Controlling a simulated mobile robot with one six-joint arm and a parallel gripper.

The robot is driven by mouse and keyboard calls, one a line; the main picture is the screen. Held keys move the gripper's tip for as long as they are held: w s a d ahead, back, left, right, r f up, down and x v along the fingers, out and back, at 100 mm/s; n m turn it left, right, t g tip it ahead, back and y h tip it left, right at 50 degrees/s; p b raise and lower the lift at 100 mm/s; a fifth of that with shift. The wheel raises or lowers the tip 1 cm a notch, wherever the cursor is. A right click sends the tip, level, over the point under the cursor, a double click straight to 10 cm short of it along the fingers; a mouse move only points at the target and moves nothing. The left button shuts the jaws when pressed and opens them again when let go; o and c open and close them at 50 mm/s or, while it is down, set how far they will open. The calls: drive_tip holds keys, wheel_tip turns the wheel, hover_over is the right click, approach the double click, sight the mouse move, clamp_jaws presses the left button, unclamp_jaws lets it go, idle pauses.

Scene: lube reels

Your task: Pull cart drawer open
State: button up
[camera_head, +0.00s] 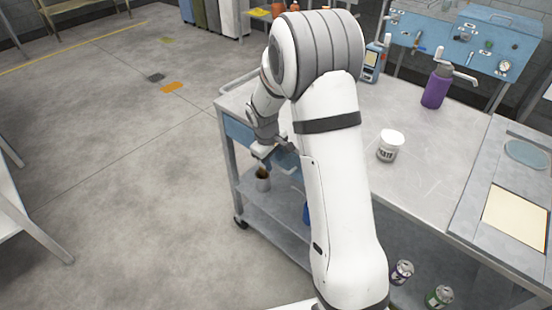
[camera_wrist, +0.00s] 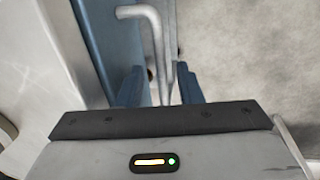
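The cart (camera_head: 440,140) is grey metal with a blue drawer (camera_head: 238,132) under its top, partly hidden by my arm. In the wrist view the blue drawer front (camera_wrist: 100,50) runs along the left, with a silver bar handle (camera_wrist: 155,45) standing off it. My gripper (camera_wrist: 160,85) has its two dark blue fingers apart, one on each side of the bar. Small gaps seem to show between bar and fingers. In the head view my gripper (camera_head: 266,158) is low at the cart's left side. How far the drawer is out is unclear.
A white tub (camera_head: 390,145) and a purple pump bottle (camera_head: 436,88) stand on the cart top. A cup (camera_head: 263,180) and cans (camera_head: 401,272) are on the lower shelf. The floor (camera_head: 120,170) left of the cart is clear.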

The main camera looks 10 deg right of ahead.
drive_tip(key=shift+c, duration=0.3)
clamp_jaws()
